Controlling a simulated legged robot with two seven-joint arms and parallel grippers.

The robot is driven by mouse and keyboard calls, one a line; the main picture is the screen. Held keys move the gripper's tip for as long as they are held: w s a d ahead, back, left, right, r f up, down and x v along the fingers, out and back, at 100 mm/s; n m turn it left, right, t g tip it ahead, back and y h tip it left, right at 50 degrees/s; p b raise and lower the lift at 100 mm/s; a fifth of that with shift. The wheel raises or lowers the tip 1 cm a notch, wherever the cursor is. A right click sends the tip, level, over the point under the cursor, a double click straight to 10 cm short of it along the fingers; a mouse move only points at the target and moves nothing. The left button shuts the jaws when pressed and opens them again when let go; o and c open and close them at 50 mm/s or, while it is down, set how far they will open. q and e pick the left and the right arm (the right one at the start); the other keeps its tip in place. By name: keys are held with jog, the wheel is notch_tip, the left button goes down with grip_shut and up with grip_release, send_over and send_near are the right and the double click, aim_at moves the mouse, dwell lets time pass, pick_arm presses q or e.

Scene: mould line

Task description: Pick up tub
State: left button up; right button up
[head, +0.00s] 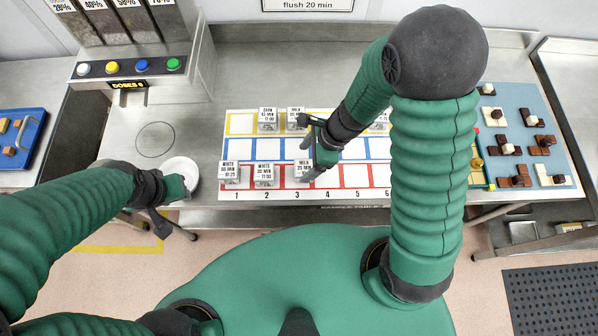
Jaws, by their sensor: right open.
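Several small grey tubs with printed labels stand on the numbered board (354,176). In the red row are a WHITE tub (230,173) at 1, a WHITE tub (264,175) at 2 and a MILK tub (303,168) at 3. In the yellow row are a DARK tub (268,119), a MILK tub (295,114) and another tub (380,121) partly behind my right arm. My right gripper (308,149) is open over column 3, fingers close to both MILK tubs; contact is unclear. My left gripper (174,212) is by the bench's front edge, its opening unclear.
A white round dish (182,174) sits beside my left gripper, partly covered by it. A dispenser with coloured buttons (128,67) stands at the back left. A blue board with chocolate pieces (528,140) lies at right. A blue tray (22,138) is far left.

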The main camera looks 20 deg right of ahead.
aim_at(305, 168)
jog(key=f, duration=0.1)
jog(key=f+b, duration=0.1)
jog(key=f, duration=0.1)
jog(key=d+f, duration=0.1)
jog(key=f, duration=0.1)
jog(key=shift+f, duration=0.15)
jog(key=shift+a+f, duration=0.3)
jog(key=shift+w+a, duration=0.15)
jog(key=shift+a, duration=0.45)
jog(key=shift+a+r, duration=0.1)
jog(key=shift+a, duration=0.15)
jog(key=shift+c, duration=0.5)
jog(key=shift+a, duration=0.1)
jog(key=shift+c, duration=2.4)
jog(key=shift+d, duration=0.65)
jog(key=c, duration=0.7)
grip_shut()
pick_arm(q)
jog(key=shift+s+d+f, duration=0.1)
jog(key=shift+d+f, duration=0.55)
jog(key=shift+d, duration=0.1)
pick_arm(e)
jog(key=shift+a, duration=0.2)
